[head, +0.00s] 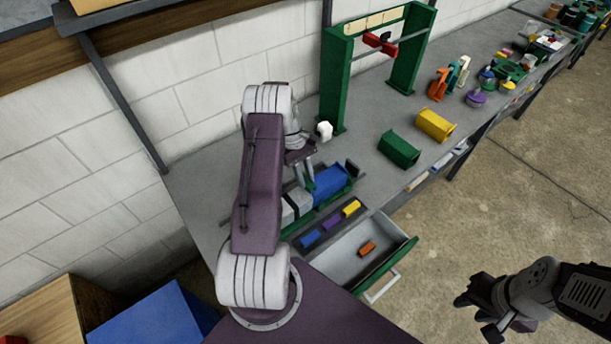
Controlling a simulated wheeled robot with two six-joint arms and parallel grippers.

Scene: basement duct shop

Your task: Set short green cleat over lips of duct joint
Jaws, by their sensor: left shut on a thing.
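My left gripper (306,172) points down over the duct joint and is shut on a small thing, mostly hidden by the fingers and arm. A little green shows by the fingertips, which fits the short green cleat, but its outline is unclear. The joint has a blue duct piece (331,182) on the right and a grey duct piece (298,203) on the left, lying in a green cradle. The lips between them are largely hidden, so I cannot tell whether the cleat touches them. My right gripper (478,314) is open and empty over the floor at lower right.
A tray holds blue (311,238), purple (332,223) and yellow (351,208) cleats. An open drawer (345,268) holds an orange piece (367,248). Green (399,149) and yellow (436,124) ducts and a green frame (407,60) stand farther along the bench.

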